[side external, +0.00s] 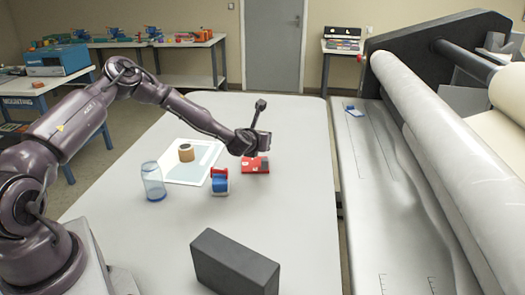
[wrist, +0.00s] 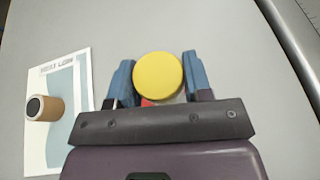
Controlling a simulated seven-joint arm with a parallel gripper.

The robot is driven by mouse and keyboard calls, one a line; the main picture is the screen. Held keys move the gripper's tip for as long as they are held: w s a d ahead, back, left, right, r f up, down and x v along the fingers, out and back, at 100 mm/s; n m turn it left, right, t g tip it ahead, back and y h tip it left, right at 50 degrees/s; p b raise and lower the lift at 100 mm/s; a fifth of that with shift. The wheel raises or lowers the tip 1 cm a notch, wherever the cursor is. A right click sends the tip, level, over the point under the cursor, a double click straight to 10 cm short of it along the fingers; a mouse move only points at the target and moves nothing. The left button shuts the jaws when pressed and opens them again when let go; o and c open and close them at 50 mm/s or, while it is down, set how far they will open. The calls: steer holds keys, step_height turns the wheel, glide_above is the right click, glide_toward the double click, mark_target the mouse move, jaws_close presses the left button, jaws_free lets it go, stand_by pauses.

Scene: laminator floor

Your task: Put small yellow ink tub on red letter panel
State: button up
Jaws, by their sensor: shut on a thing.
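The small yellow ink tub (wrist: 158,78) is a round yellow disc seen from above in the wrist view. My gripper (wrist: 158,82) is shut on it, with a blue finger on each side. The red letter panel (side external: 262,168) lies flat on the table in the side view, with white and dark marks. My gripper (side external: 258,152) is right over it there, and the arm hides part of the panel. A bit of red (wrist: 148,102) shows below the tub in the wrist view. I cannot tell whether the tub touches the panel.
A clear bluish jar (side external: 153,184) and a blue, white and red item (side external: 220,184) stand nearby. A dark grey block (side external: 234,264) is at the front.

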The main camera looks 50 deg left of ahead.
mark_target(263, 160)
steer(key=shift+w+a+f, duration=0.2)
steer(key=shift+w+f, duration=0.25)
steer(key=shift+f, duration=0.15)
steer(key=shift+w+a+f, duration=0.15)
steer(key=shift+w+f, duration=0.3)
steer(key=shift+f, duration=1.55)
steer(key=shift+f, duration=0.15)
steer(key=o, duration=0.9)
